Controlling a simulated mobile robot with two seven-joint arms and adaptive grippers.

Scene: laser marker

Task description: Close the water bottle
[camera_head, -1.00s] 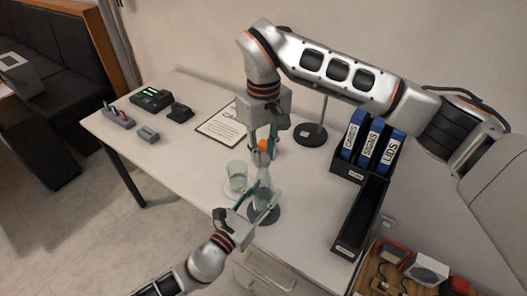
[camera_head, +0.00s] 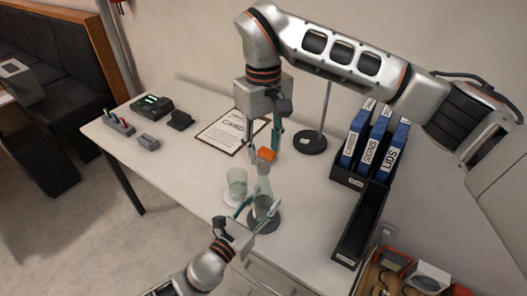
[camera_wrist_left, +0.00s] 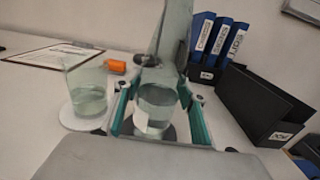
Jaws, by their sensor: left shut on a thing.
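A clear bottle (camera_head: 264,186) with water in its base stands on a dark round coaster. It is also in the left wrist view (camera_wrist_left: 157,102). Its narrow neck shows no cap. My left gripper (camera_head: 256,215) is shut on the lower part of the bottle, a teal finger on each side. An orange cap (camera_head: 266,155) shows just beyond the bottle's mouth in the head view. In the left wrist view the cap (camera_wrist_left: 116,66) lies on the table, apart from the bottle. My right gripper (camera_head: 263,143) is above it, pointing down, fingers apart and empty.
A glass of water (camera_head: 236,183) stands on a white coaster left of the bottle. A framed card (camera_head: 222,133) lies behind it. Blue binders (camera_head: 369,142) and a black tray (camera_head: 361,225) are to the right. A stand (camera_head: 311,141) is behind. Small devices sit far left.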

